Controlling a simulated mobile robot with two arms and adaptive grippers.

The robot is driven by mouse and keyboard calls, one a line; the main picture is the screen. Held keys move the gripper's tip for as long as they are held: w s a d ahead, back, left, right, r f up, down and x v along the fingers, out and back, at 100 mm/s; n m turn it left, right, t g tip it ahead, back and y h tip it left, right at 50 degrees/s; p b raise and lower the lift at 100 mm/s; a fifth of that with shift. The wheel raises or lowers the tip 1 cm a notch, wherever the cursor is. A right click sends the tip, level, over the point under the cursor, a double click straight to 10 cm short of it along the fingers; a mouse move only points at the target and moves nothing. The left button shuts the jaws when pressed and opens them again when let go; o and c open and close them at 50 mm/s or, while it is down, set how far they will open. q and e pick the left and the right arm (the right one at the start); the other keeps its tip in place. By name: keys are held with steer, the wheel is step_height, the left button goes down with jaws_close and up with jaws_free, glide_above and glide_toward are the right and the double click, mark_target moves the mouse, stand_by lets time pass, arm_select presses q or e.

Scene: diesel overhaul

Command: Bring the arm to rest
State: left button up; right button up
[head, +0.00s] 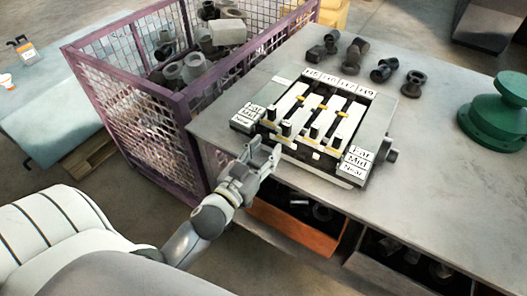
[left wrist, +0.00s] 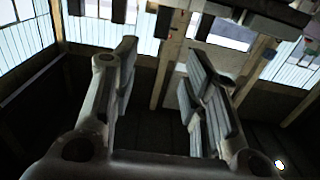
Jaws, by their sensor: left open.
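My left gripper (head: 262,156) is in front of the near edge of the grey workbench, close to the left front corner of a labelled slider panel (head: 318,125). Its fingers are apart and nothing is between them. In the left wrist view the two open fingers (left wrist: 160,95) point up past dark space, with building windows and beams behind. My left arm (head: 205,222) reaches in from the lower left. My right gripper does not show in either view.
The grey workbench (head: 440,150) carries several dark pipe fittings at the back and a green flanged part (head: 497,112) at right. A purple mesh crate (head: 150,127) with metal parts stands left. An orange drawer (head: 290,228) is under the bench front. A pale table (head: 50,105) stands far left.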

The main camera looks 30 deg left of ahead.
arm_select(q)
steer(key=shift+s, duration=0.1)
stand_by(0.5)
steer(key=s+f+g, duration=0.3)
steer(key=s+f, duration=0.1)
steer(key=f, duration=0.9)
steer(key=s+f+g+b, duration=0.1)
steer(key=s+f+g, duration=0.2)
steer(key=f, duration=1)
steer(key=s+f+g, duration=0.3)
steer(key=s+f, duration=0.1)
steer(key=f, duration=0.9)
steer(key=s+f+g, duration=0.2)
steer(key=s+f, duration=0.4)
steer(key=s, duration=0.3)
steer(key=s+f+m+g, duration=0.1)
steer(key=s+f+g, duration=0.2)
steer(key=s, duration=0.6)
steer(key=s+d+f+m+g, duration=0.1)
steer(key=s+f+g, duration=0.2)
steer(key=s+f, duration=0.5)
steer(key=shift+s+f+y+b, duration=0.3)
steer(key=shift+s+b, duration=0.15)
steer(key=shift+s, duration=0.45)
